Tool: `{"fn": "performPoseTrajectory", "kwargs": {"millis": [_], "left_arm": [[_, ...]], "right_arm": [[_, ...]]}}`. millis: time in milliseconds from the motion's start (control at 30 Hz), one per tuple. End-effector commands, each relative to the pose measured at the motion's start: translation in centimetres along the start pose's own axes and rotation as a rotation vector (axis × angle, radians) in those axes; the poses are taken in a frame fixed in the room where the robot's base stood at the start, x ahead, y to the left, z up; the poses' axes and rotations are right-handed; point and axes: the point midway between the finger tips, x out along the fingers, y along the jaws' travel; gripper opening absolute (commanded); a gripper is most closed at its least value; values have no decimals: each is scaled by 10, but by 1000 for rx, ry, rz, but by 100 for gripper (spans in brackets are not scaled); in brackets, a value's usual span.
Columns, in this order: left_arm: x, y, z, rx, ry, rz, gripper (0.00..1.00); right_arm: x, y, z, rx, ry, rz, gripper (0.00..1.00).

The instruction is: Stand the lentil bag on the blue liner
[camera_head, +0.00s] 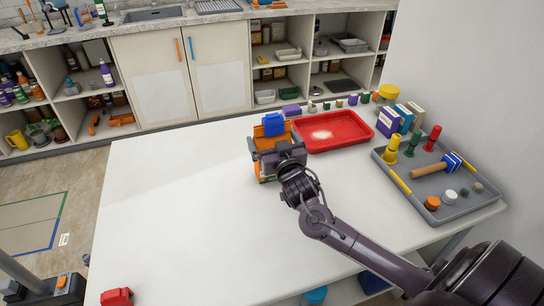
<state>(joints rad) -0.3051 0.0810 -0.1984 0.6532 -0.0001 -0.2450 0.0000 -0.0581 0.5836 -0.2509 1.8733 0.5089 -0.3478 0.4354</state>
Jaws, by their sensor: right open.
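An orange open container (259,133) stands on the white table left of the red tray. A blue block-like thing (273,127) shows at its back, rising above the rim. I cannot tell whether this blue is the liner. My right gripper (279,146) is open, over the front part of the container, with its wrist in front. The gripper and wrist hide much of the container's inside. I cannot make out whether it touches anything there. No thing is clearly readable as the lentil bag. My left gripper is not in view.
A red tray (360,143) with pale powder lies behind right. A grey tray (457,209) holds bottles, a mallet (437,168) and caps. Packets (388,122) and small jars line the back edge. A red object (117,297) is front left. The table's left half is clear.

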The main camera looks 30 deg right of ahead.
Motion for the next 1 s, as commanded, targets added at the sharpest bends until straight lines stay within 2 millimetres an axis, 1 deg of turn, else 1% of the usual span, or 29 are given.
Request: {"fn": "performPoseTrajectory", "kwargs": {"millis": [33,100,200,467,567,900,933,1000], "left_arm": [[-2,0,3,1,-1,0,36],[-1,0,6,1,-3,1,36],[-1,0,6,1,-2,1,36],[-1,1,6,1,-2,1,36],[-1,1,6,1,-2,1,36],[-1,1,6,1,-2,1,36],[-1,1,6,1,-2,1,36],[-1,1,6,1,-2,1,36]], "right_arm": [[9,1,-3,-2,3,1,100],[18,1,-2,-1,2,0,100],[26,0,-2,-1,2,-1,100],[29,0,0,0,1,-1,100],[28,0,0,0,1,-1,88],[28,0,-2,0,3,-1,44],[28,0,-2,0,3,-1,40],[28,0,-2,0,3,-1,40]]}}
